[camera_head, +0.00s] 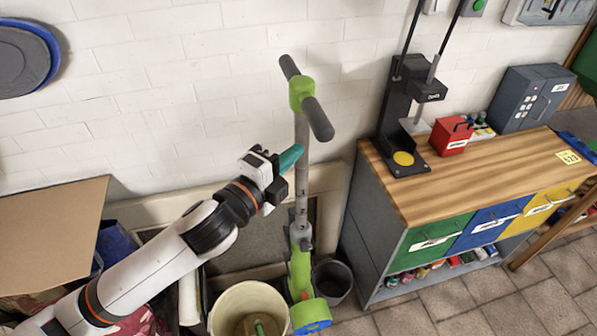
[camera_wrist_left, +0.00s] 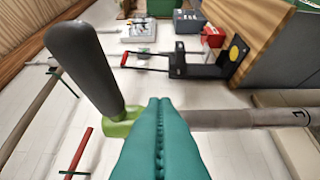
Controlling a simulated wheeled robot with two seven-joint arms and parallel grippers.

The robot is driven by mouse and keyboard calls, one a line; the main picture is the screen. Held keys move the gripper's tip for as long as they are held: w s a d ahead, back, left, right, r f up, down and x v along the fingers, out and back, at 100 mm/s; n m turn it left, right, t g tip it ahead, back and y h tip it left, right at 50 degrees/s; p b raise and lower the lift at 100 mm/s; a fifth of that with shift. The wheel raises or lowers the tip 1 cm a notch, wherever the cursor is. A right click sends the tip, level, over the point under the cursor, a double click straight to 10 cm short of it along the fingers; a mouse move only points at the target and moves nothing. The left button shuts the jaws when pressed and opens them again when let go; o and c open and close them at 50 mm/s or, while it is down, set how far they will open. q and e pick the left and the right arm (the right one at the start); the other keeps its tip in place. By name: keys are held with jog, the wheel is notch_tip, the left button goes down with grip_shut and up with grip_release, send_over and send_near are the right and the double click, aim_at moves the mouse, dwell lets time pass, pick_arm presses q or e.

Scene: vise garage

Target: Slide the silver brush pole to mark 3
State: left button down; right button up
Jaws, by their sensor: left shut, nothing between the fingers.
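The silver brush pole (camera_head: 302,165) stands upright on a green base (camera_head: 301,275), with a green hub (camera_head: 301,92) and dark grey crossbar handle (camera_head: 317,118) on top. Small dark marks show low on it; their numbers are hard to read. My left gripper (camera_head: 296,153), with teal fingers, is shut and empty at the pole's upper part, below the handle. I cannot tell whether it touches. In the left wrist view the shut fingers (camera_wrist_left: 160,103) lie beside the green hub (camera_wrist_left: 121,124), with the pole (camera_wrist_left: 235,118) running right to a dark mark. My right gripper is not in view.
A white bucket (camera_head: 226,303) and a dark bin (camera_head: 333,281) flank the base. A cardboard box (camera_head: 52,230) stands left. A wooden-topped workbench (camera_head: 475,178) with a black press (camera_head: 403,105) stands right. A white brick wall is behind.

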pick_arm(q)
jog(key=v, duration=0.4)
jog(key=shift+s, duration=0.15)
dwell(0.4)
